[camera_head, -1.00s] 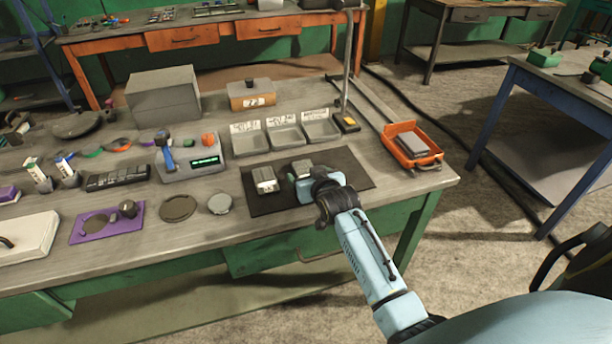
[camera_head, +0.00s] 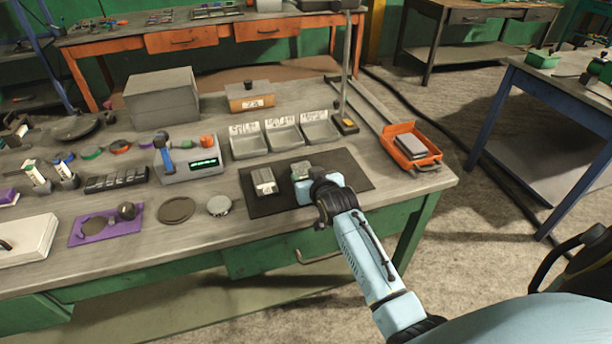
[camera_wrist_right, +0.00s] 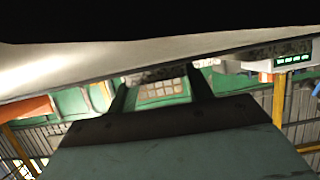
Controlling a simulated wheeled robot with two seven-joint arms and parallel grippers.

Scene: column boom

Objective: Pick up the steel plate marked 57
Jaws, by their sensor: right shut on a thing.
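My right gripper (camera_head: 306,188) is low over the dark mat (camera_head: 352,174) near the bench's front edge. It is shut on a small grey plate-like block (camera_head: 300,168), which shows just beyond the gripper in the head view. In the right wrist view the block (camera_wrist_right: 162,90) sits between the two dark fingers, its face pale with a grid-like pattern. I cannot read a 57 on it. A second grey metal block (camera_head: 264,180) lies on the mat to the left, its marking also unreadable. My left gripper is not in view.
Three labelled grey trays (camera_head: 284,137) stand behind the mat. An orange bin (camera_head: 410,147) with grey plates is at the right. A scale-like device with a green display (camera_head: 204,164) and a round grey disc (camera_head: 219,205) are at the left. The mat's right part is clear.

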